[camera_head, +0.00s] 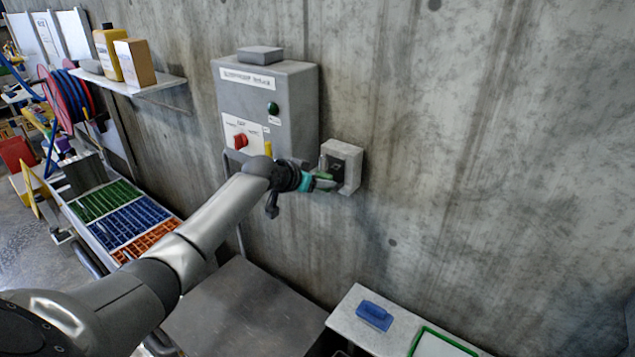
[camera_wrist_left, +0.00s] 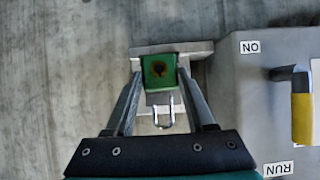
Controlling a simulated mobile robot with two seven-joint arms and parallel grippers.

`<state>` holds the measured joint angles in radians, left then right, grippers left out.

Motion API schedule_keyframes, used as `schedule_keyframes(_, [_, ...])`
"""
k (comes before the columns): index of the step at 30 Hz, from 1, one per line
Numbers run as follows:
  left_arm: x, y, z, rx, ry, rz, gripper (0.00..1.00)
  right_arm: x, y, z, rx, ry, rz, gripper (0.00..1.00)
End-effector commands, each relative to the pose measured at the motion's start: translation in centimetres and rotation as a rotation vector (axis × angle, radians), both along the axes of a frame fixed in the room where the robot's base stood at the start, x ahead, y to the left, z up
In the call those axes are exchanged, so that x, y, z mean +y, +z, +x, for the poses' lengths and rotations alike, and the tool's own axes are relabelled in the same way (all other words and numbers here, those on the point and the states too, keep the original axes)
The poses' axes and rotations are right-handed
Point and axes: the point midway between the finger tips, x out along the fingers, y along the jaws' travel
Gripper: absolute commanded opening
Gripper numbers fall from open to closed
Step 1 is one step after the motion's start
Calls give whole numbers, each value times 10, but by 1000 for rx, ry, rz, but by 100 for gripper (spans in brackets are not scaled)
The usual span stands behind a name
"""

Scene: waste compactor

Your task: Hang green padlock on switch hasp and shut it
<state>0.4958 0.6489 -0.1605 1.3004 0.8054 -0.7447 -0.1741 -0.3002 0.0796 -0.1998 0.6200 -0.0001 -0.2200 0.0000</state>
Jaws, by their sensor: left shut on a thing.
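The green padlock (camera_wrist_left: 158,73) is between the fingertips of my left gripper (camera_wrist_left: 160,85), which is shut on it. Its metal shackle (camera_wrist_left: 164,112) points back toward the gripper's base; I cannot tell whether it is open or closed. In the head view my left gripper (camera_head: 325,180) is at the front of a small grey wall box (camera_head: 342,165) with a dark face; contact is unclear. The yellow switch handle (camera_head: 268,149) is on the lower right of the grey control cabinet (camera_head: 266,100). It also shows in the left wrist view (camera_wrist_left: 301,118). I cannot make out the hasp.
The control cabinet, with ON and RUN labels, stands close to the gripper. A shelf (camera_head: 130,84) holds a yellow bottle and a box. A rack of coloured bins (camera_head: 125,218) is at left. A white table (camera_head: 385,340) with a blue item is below. The wall at right is bare.

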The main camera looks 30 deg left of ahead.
Motion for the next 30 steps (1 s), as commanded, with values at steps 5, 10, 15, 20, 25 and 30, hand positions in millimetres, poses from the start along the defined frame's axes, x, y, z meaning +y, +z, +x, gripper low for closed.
schedule_keyframes(5, [0, 1, 4, -3, 0, 0, 10, 0, -3, 0, 0, 0, 0, 50])
schedule_keyframes(10, [-1, 0, 8, -2, -1, 1, 10, 0, -6, 0, 0, 0, 0, 50])
schedule_keyframes(15, [-1, 1, 11, -2, -1, 1, 10, 0, -9, 0, 0, 0, 0, 50])
schedule_keyframes(20, [-1, 1, 14, -3, -1, 1, 10, 0, -11, 0, 0, 0, 0, 50])
schedule_keyframes(25, [-1, 1, 18, -3, -1, 1, 10, 0, -14, 0, 0, 0, 0, 50])
schedule_keyframes(30, [-2, 1, 21, -3, -1, 1, 10, 0, -17, 0, 0, 0, 0, 50])
